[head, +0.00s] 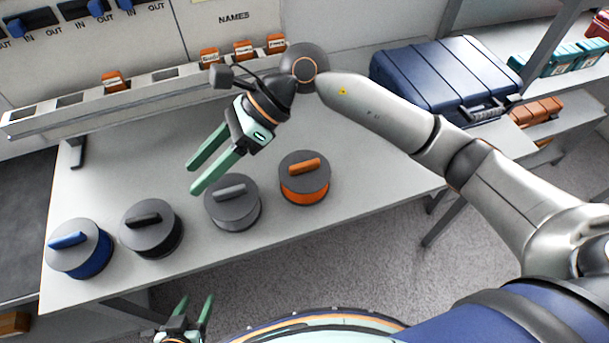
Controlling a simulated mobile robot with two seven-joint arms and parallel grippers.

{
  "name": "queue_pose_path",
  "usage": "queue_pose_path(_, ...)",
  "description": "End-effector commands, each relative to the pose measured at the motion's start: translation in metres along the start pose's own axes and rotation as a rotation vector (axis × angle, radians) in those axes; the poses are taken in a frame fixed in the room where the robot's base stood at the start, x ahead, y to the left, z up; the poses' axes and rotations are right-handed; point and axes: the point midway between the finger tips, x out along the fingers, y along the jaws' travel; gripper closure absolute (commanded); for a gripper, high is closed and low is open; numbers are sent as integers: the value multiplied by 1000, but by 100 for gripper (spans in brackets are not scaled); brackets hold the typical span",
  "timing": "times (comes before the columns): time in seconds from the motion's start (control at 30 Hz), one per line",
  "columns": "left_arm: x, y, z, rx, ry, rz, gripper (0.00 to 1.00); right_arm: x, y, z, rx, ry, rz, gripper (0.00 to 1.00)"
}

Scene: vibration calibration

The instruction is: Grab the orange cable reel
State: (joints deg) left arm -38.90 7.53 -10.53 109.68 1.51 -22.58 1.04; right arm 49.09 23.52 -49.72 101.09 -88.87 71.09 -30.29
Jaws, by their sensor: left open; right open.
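The orange cable reel (304,190) stands on the white table, the rightmost of the reels in a row. It has a dark grey top, an orange handle bar and an orange side. My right gripper (194,178) is open and empty above the table, to the left of the orange reel and just above the grey reel (234,212) in the picture. My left gripper (195,305) is open and empty at the bottom of the view, in front of the table's near edge.
A black reel (151,240) and a blue reel (80,262) stand further left on the table (350,150). A slotted rail (60,118) with several orange tags runs along the back. A dark blue case (445,75) lies at the back right. Table right of the orange reel is clear.

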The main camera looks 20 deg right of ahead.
Motion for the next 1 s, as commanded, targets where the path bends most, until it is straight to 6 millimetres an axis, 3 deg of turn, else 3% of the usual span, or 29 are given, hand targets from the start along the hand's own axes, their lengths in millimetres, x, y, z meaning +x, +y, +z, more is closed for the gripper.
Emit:
queue_pose_path(0.1, 0, 0, 0, 0, 0, 0, 42, -36, -32, -56, -88, 375, -66, 48)
queue_pose_path(0.2, 0, 0, 0, 0, 0, 0, 42, -77, -51, -89, -107, 629, -106, 48)
queue_pose_path(0.3, 0, 0, 0, 0, 0, 0, 42, -114, -62, -108, -98, 808, -135, 48)
queue_pose_path(0.4, 0, 0, 0, 0, 0, 0, 42, -138, -66, -118, -83, 914, -149, 48)
queue_pose_path(0.53, -2, 0, -2, 0, 0, 0, 42, -143, -68, -130, -72, 962, -151, 48)
queue_pose_path(0.8, -7, 1, -8, 0, 0, 0, 42, -116, -75, -168, -72, 961, -149, 48)
queue_pose_path(1.0, -9, 1, -9, 0, 0, 1, 42, -106, -78, -181, -73, 960, -152, 48)
